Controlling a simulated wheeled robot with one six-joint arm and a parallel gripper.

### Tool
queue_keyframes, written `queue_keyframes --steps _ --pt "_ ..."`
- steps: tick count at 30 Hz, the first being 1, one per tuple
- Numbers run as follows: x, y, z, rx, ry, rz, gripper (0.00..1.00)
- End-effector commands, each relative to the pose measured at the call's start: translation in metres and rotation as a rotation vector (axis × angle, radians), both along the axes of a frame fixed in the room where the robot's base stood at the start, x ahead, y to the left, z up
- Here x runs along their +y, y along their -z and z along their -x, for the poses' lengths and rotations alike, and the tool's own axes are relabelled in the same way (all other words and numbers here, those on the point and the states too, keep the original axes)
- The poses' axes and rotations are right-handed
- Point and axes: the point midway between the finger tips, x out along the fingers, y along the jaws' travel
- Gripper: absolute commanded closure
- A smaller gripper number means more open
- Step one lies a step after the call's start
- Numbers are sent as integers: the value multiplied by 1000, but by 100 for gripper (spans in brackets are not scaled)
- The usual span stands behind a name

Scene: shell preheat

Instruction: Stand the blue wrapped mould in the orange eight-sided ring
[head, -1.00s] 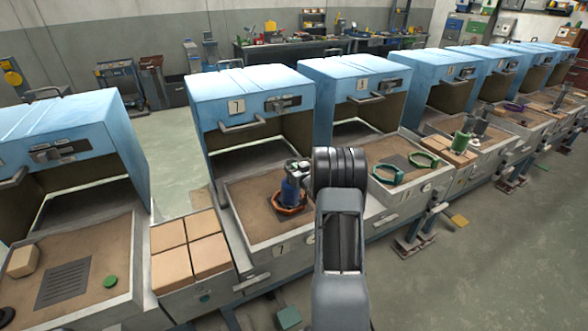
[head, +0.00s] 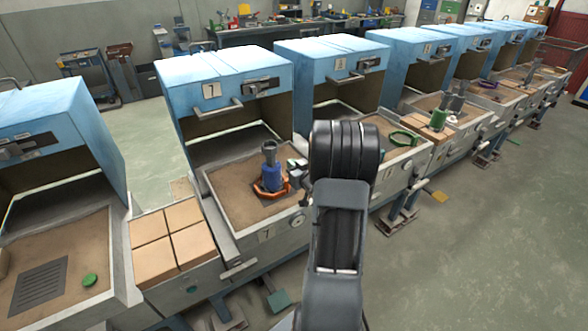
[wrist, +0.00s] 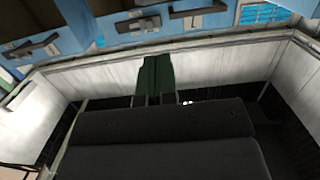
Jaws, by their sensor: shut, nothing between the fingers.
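The blue wrapped mould (head: 271,178), with a grey upper part, stands upright in the head view. The far side of the ring is hidden by the mould. My gripper (wrist: 155,78) shows in the wrist view as dark green fingers, shut and empty. In the head view my arm hides most of the gripper. Its visible end is just right of the mould and appears apart from it.
Blue hooded stations run in a row to both sides. Tan blocks (head: 168,241) fill a tray left of this station. A green ring (head: 403,138) lies on the bed to the right. A green disc (head: 89,280) lies on the left bed. Open floor is at the right.

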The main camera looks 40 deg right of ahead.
Motion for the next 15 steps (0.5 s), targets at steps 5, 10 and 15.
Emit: queue_keyframes --steps 5,10,15 --pt "1 0 8 -1 0 1 100" --pt "1 -1 9 -2 -1 1 100" --pt "2 -1 8 0 1 2 100"
